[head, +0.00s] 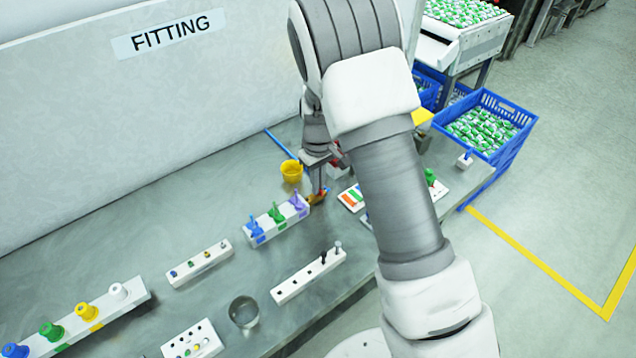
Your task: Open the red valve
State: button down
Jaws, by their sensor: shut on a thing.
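A small orange-brass piece (317,199) shows right at the fingertips and seems to be the valve's body. The fingers hide most of the handle, so I cannot tell its angle. Some red (337,161) also shows behind my gripper, partly hidden by my arm.
A white block (262,237) with blue, green and purple pieces stands close left of my gripper. Blue crates (497,155) are right.

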jog(key=shift+m, duration=0.3)
jog(key=m, duration=0.3)
jog(key=shift+m, duration=2.6)
jog(key=c, duration=1)
grip_release()
notch_tip(320, 180, up, 18)
jog(key=shift+f, duration=0.2)
